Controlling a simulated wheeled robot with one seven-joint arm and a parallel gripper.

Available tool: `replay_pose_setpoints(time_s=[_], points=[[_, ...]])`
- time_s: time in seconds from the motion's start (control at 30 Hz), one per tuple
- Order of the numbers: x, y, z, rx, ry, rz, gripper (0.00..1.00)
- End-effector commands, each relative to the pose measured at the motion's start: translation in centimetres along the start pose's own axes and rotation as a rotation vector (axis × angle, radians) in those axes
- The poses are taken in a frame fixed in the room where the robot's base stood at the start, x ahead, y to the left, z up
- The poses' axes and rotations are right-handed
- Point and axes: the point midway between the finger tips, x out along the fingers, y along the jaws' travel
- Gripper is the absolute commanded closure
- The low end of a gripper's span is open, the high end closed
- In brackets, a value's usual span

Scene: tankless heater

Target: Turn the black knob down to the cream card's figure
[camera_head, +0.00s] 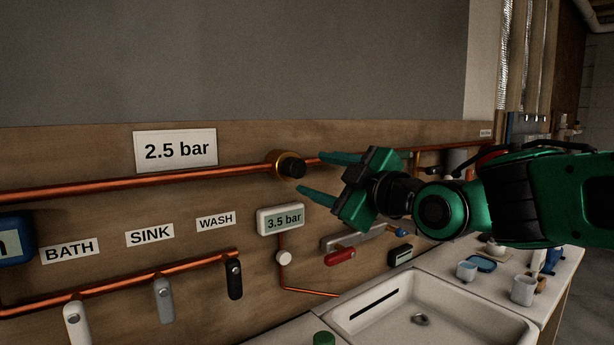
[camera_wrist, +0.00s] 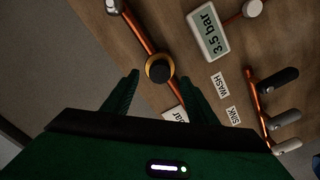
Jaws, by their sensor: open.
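The black knob (camera_head: 291,167) sits on a brass collar on the upper copper pipe. The cream card (camera_head: 176,149) to its left reads "2.5 bar"; its corner (camera_wrist: 175,114) shows in the wrist view, partly covered by my gripper. A pale display (camera_head: 281,220) below the knob reads "3.5 bar", also seen in the wrist view (camera_wrist: 208,34). My gripper (camera_head: 311,172) is open and empty, just out from the knob with its fingers pointing at it. In the wrist view the knob (camera_wrist: 159,69) lies between the two fingertips (camera_wrist: 160,78), with no contact visible.
BATH, SINK and WASH labels sit above several levers on a lower copper pipe, including a black one (camera_head: 234,279). A red-handled valve (camera_head: 341,257) is below my gripper. A white sink (camera_head: 390,308) and cups stand at lower right.

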Motion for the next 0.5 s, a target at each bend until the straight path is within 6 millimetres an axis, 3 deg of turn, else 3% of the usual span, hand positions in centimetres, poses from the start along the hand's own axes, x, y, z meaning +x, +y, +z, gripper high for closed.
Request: replay_pose_setpoints(time_s=[0.2, 0.5], points=[[-3.0, 0.1, 0.1, -0.001, -0.002, 0.003, 0.47], [-4.3, 0.1, 0.1, 0.0, -0.001, 0.001, 0.47]])
